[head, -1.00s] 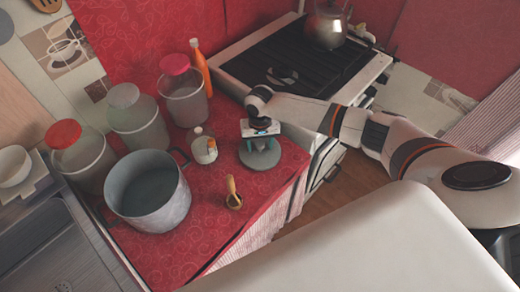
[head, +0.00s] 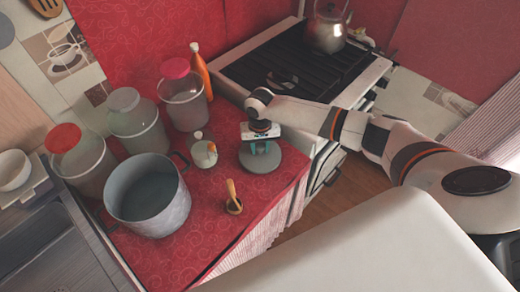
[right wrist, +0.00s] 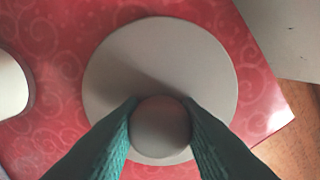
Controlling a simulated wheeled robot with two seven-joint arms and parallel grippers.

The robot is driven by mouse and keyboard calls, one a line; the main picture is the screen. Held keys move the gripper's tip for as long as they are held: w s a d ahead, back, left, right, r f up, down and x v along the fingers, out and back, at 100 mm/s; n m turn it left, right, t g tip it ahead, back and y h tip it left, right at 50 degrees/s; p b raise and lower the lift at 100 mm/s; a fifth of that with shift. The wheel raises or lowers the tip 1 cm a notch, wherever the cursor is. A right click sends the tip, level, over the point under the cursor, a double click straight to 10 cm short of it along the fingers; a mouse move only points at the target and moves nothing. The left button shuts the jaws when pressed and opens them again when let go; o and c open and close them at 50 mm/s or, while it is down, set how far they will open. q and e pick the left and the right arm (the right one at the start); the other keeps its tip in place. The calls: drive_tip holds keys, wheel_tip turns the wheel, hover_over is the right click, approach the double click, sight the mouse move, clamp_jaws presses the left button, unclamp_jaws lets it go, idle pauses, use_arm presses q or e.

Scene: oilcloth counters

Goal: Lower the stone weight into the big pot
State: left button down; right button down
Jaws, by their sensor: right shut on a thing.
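The stone weight (head: 262,161) is a grey round disc on the red counter, right of the big pot. In the right wrist view the disc (right wrist: 205,65) fills the middle, with a round knob between my fingers. My right gripper (head: 260,149) is shut on that knob from above; its green fingers (right wrist: 160,125) touch both sides of it. The big pot (head: 130,185) is grey metal, open at the top, and stands on the counter at the left. Its inside looks empty. My left gripper is not in view.
Jars with red and grey lids (head: 183,98) and an orange bottle (head: 199,68) stand behind. The stove (head: 300,68) is at the back right.

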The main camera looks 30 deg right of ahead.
sight(259, 146)
drive_tip(key=r, duration=0.9)
drive_tip(key=shift+a+r, duration=0.2)
drive_tip(key=shift+r, duration=0.15)
drive_tip(key=a+r+p, duration=0.7)
drive_tip(key=a+p, duration=0.5)
drive_tip(key=p, duration=0.1)
drive_tip(key=s+a+r, duration=0.1)
drive_tip(key=a, duration=2.1)
drive_tip(key=shift+a+r, duration=0.25)
drive_tip(key=shift+a, duration=0.15)
drive_tip(key=shift+s, duration=0.1)
